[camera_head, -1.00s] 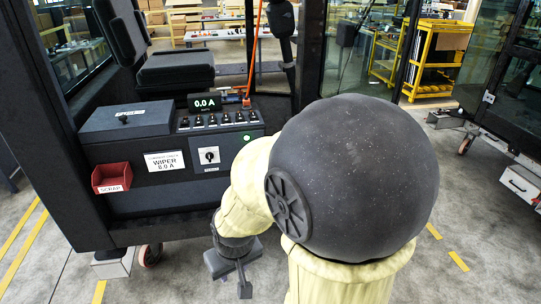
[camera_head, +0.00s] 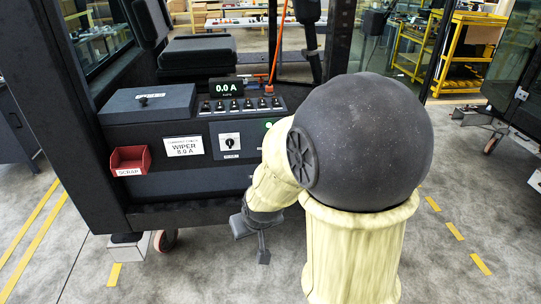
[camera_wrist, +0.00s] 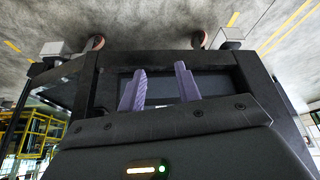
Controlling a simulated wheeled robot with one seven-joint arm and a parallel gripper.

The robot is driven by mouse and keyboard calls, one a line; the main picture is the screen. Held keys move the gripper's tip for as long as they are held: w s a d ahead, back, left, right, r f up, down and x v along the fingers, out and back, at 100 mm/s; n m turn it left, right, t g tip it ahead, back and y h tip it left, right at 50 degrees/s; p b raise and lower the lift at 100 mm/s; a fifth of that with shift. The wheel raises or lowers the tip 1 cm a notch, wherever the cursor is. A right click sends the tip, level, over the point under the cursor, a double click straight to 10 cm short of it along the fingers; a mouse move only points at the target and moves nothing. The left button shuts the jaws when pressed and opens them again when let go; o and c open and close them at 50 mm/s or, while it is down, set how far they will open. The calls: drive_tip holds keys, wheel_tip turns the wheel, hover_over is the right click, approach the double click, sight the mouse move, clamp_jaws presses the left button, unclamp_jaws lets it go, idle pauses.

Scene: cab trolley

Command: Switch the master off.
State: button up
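A white plate with a black rotary knob (camera_head: 230,141) is on the front of the cab's dark console. A small label below it is too small to read, so I cannot confirm that it is the master. My gripper (camera_head: 250,240) hangs below and to the right of this knob, in front of the console's lower part and apart from the knob. In the wrist view my gripper's two purple fingers (camera_wrist: 160,88) stand apart with nothing between them. The knob is not visible in the wrist view.
A row of several small switches (camera_head: 240,105) sits under a display (camera_head: 226,87) reading 0.0 A. A green lamp (camera_head: 268,125) is lit beside my arm. A red scrap bin (camera_head: 130,161) and a "WIPER 8.0 A" card (camera_head: 184,146) are left of the knob.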

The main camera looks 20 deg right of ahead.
drive_tip(key=w+d+f+t+b, duration=0.3)
drive_tip(key=w+b, duration=0.1)
drive_tip(key=w, duration=0.3)
drive_tip(key=w+d+f+t+h+b, duration=0.1)
drive_tip(key=w+d+f+t+b, duration=0.2)
drive_tip(key=w, duration=0.4)
drive_tip(key=w+d+f+t+b, duration=0.25)
drive_tip(key=w+f+b, duration=0.2)
drive_tip(key=w, duration=0.25)
drive_tip(key=w+d+f+m+t+h+b, duration=0.1)
drive_tip(key=w+d+f+t+h+b, duration=0.1)
drive_tip(key=d+t+b, duration=0.2)
drive_tip(key=w+d+f+m+t+h+b, duration=0.2)
drive_tip(key=d+t+h+b, duration=0.1)
drive_tip(key=d+t+b, duration=0.1)
drive_tip(key=shift+d+b, duration=0.5)
drive_tip(key=shift+d, duration=0.3)
drive_tip(key=shift+f, duration=0.1)
drive_tip(key=x, duration=1.7)
drive_tip(key=shift+w+p, duration=0.2)
drive_tip(key=shift+p, duration=0.25)
